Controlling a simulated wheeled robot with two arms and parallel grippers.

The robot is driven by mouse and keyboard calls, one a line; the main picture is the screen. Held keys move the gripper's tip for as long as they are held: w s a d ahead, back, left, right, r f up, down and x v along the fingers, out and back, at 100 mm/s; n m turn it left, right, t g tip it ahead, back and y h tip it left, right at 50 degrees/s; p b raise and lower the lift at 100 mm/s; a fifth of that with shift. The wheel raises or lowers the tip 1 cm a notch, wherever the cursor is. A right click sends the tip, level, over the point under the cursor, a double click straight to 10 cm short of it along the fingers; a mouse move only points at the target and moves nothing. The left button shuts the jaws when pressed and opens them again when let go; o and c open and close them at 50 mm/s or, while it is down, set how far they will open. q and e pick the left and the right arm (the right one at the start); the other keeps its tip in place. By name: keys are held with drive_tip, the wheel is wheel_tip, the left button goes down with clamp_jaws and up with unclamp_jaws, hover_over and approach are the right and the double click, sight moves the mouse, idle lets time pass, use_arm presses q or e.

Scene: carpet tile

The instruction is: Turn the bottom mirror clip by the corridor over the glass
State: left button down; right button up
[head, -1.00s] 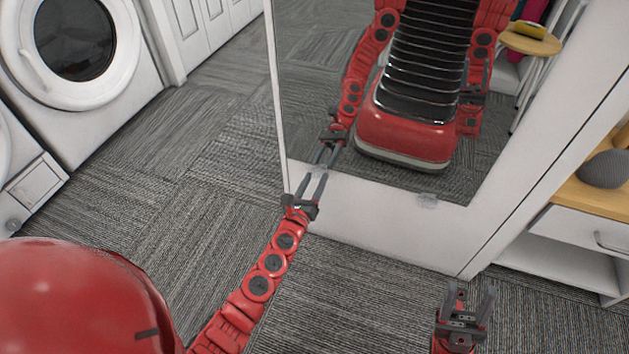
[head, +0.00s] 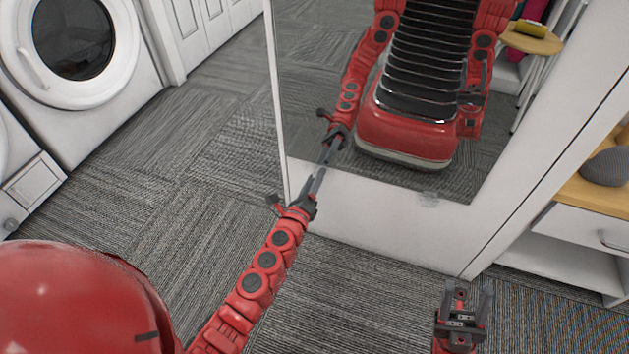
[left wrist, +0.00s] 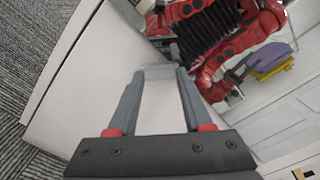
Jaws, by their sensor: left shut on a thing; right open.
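The mirror (head: 330,100) is set in a white panel (head: 370,215), and its glass reflects my red body. My left gripper (head: 318,178) is at the mirror's lower left corner, shut on a small pale clip (left wrist: 158,73). In the left wrist view the clip sits between the fingertips (left wrist: 158,78), at the lower edge of the glass. In the head view the fingers hide this clip. I cannot tell how far it lies over the glass. Another clear clip (head: 429,200) is further right on the bottom edge. My right gripper (head: 468,300) is open and empty, low at the right.
A white washing machine (head: 130,70) stands at the left, with white panelled doors (head: 205,25) behind it. A shelf unit with a wooden top (head: 590,190) and a grey rounded object (head: 606,168) is at the right. Grey carpet (head: 190,170) is clear left of the panel.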

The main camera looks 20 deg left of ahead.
use_arm(q)
drive_tip(key=shift+n, duration=3.7)
drive_tip(key=shift+c, duration=1.6)
unclamp_jaws()
drive_tip(key=shift+s, duration=0.1)
drive_tip(key=s+b, duration=0.1)
drive_tip(key=s, duration=1.6)
drive_tip(key=shift+s+a, duration=0.15)
drive_tip(key=shift+a, duration=0.2)
